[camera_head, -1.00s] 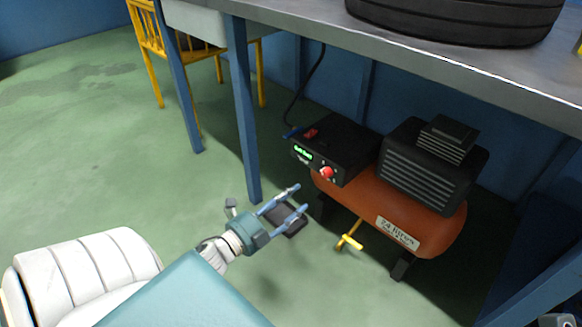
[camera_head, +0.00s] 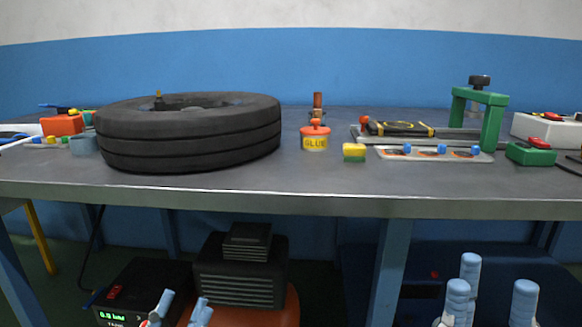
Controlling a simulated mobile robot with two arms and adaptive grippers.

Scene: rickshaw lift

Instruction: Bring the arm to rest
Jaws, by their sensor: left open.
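My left gripper (camera_head: 181,308) shows at the bottom edge, left of centre, with two blue-grey fingertips apart and nothing between them. It is in front of the air compressor under the bench, overlapping its black control box (camera_head: 150,277) in the picture. My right gripper (camera_head: 492,293) shows at the bottom right, below the bench front, with its pale blue fingers spread and nothing visible between them. Most of both grippers and both arms is cut off by the lower edge.
The grey bench top (camera_head: 320,180) spans the view. On it are a black tyre (camera_head: 190,145), a glue pot (camera_head: 315,138), a green clamp frame (camera_head: 492,125) and several small items. A bench leg (camera_head: 390,270) stands between my grippers. The compressor motor (camera_head: 240,270) is under the bench.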

